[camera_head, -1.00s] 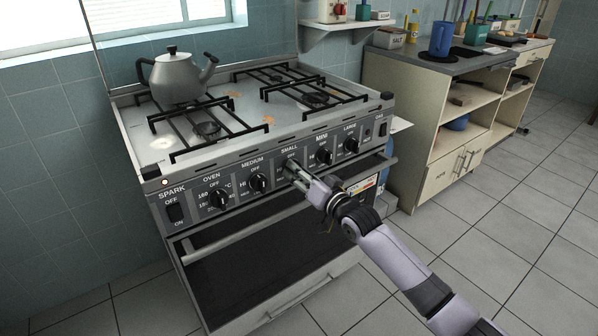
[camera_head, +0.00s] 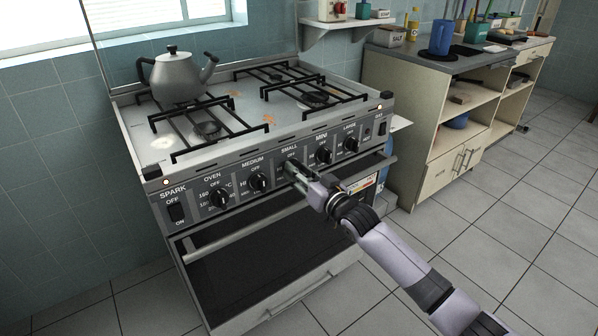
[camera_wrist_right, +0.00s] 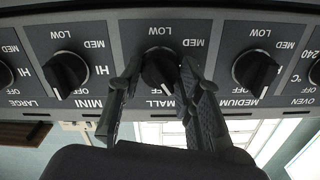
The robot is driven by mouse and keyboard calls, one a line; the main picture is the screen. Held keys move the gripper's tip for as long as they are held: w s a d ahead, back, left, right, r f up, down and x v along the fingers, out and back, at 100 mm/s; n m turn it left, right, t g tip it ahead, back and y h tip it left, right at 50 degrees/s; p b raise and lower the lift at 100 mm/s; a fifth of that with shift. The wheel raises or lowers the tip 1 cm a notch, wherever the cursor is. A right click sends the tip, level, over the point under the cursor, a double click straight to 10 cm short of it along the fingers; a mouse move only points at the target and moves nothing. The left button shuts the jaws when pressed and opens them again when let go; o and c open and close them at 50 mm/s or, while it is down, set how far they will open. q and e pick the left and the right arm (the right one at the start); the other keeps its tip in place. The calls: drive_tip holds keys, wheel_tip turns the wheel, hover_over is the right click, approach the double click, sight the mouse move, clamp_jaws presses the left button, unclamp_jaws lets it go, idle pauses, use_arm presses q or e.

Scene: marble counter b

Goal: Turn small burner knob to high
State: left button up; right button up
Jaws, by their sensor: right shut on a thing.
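The stove's front panel (camera_head: 230,190) has a row of black knobs. The small burner knob (camera_wrist_right: 158,68) sits under the SMALL label, between the mini and medium knobs. My right gripper (camera_wrist_right: 160,75) is shut on this knob, one finger on each side; the wrist view is upside down. In the head view my right gripper (camera_head: 291,171) reaches the panel from the lower right and mostly hides the knob. My left gripper is not in view.
The medium knob (camera_head: 258,182) and mini knob (camera_head: 323,155) are close on either side. The oven door handle (camera_head: 240,234) runs below the panel. A grey kettle (camera_head: 176,78) stands on the back-left burner. Open floor lies to the right.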

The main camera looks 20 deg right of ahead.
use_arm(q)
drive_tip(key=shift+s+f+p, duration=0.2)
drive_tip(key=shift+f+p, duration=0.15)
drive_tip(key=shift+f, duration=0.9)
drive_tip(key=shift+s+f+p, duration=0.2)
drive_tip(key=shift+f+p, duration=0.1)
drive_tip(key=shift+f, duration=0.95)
use_arm(e)
drive_tip(key=shift+r+n, duration=0.15)
drive_tip(key=shift+n, duration=2.55)
